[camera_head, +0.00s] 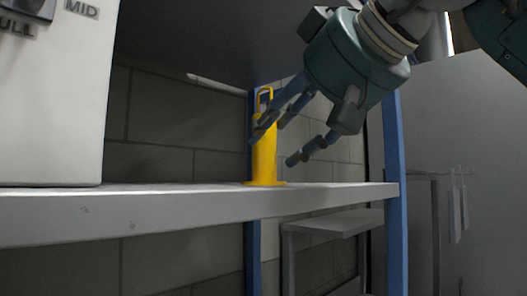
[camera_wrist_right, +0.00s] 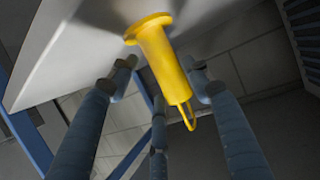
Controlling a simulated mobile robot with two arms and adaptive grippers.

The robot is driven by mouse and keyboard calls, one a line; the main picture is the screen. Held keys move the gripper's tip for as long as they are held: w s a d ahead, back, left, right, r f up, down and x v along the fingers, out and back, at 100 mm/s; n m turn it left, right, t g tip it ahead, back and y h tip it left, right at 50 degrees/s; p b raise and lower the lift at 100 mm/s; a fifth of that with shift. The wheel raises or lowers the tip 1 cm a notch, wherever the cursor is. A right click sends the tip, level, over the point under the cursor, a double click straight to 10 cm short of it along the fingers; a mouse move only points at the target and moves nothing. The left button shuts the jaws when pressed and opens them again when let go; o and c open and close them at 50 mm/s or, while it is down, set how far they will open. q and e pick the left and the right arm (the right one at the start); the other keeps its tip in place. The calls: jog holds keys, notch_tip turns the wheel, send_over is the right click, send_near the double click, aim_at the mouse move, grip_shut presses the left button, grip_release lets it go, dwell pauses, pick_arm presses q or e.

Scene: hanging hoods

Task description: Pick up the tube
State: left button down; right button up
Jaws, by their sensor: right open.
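The tube (camera_head: 264,155) is yellow, with a round base flange and a loop handle on top. It stands upright on the white shelf (camera_head: 330,192) in the head view. My right gripper (camera_head: 285,143) comes down from the upper right, its blue-grey fingers spread open beside the tube's upper part, one finger overlapping it in the picture. In the right wrist view the tube (camera_wrist_right: 165,65) lies between the spread fingers of the gripper (camera_wrist_right: 158,78), its handle end toward the palm. I cannot tell whether any finger touches it. My left gripper is not in view.
A large white box (camera_head: 50,110) with dark lettering stands on the shelf at the left. A blue post (camera_head: 396,150) rises at the shelf's right end. A dark panel hangs above. A brick wall is behind, and a lower grey shelf (camera_head: 335,222) stands beyond.

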aim_at(269, 88)
jog(key=x, duration=0.3)
jog(key=shift+w+a+f+p, duration=0.15)
jog(key=shift+w+a+p, duration=0.05)
jog(key=shift+w+p, duration=0.1)
jog(key=shift+w+a+f, duration=0.15)
jog(key=shift+w, duration=0.15)
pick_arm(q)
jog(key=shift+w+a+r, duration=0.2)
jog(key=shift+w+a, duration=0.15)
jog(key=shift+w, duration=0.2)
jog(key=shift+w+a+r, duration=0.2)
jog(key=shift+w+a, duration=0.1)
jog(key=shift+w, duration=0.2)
pick_arm(e)
jog(key=shift+c, duration=0.5)
jog(key=shift+s, duration=0.1)
jog(key=c, duration=0.9)
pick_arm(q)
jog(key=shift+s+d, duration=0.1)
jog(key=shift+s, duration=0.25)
